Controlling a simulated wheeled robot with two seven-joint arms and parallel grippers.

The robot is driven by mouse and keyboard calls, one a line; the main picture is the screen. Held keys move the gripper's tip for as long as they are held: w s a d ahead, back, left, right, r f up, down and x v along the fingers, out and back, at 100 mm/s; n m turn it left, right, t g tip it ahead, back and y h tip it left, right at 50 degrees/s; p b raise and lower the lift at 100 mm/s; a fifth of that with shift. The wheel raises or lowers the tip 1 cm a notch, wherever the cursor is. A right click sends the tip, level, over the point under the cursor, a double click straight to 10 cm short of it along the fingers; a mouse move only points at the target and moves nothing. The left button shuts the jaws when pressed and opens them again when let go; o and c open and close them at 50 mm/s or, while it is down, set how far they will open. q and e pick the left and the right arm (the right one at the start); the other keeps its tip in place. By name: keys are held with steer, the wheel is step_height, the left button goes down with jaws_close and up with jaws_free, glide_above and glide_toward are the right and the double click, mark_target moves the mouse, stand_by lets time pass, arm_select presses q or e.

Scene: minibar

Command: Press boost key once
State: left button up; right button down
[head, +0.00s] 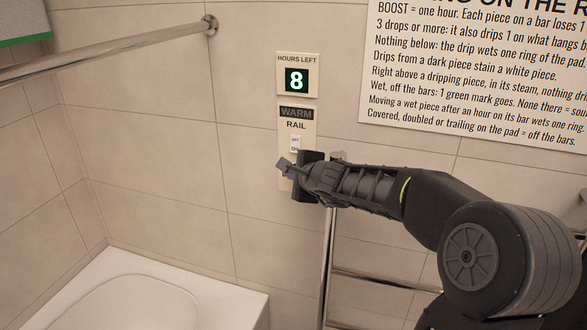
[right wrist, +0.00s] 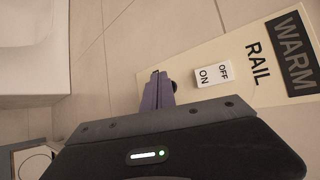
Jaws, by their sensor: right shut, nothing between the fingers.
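The warm rail panel (head: 296,125) is a cream plate on the tiled wall, with a white OFF/ON switch (head: 295,143). My right gripper (head: 284,168) is at the panel's lower part, just below the switch, and covers much of that area. Its fingers are shut and empty. In the right wrist view, the closed fingers (right wrist: 158,92) are at the lower end of the panel (right wrist: 222,62), beyond the switch (right wrist: 212,74). No key marked boost can be read; my gripper hides part of the panel. I cannot tell whether the fingers touch anything. My left gripper is out of view.
An "HOURS LEFT" display (head: 297,80) above the panel reads 8. A rules sign (head: 480,75) hangs at the upper right. A metal bar (head: 120,45) runs along the upper left. Metal rails (head: 375,281) stand below my right arm. A white basin or tub (head: 225,297) is at the lower left.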

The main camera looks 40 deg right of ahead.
steer(key=shift+s+d, duration=0.3)
steer(key=shift+d, duration=0.4)
steer(key=shift+s+a+f, duration=0.1)
steer(key=shift+s+f, duration=0.15)
steer(key=shift+f, duration=0.05)
stand_by(0.3)
steer(key=shift+s+a+f+b, duration=0.1)
steer(key=shift+b, duration=0.25)
steer(key=s+a, duration=0.1)
steer(key=a, duration=0.1)
steer(key=s+a+b, duration=0.1)
steer(key=s+a, duration=0.1)
steer(key=shift+b, duration=0.3)
steer(key=shift+w+a, duration=0.1)
steer(key=shift+w, duration=0.05)
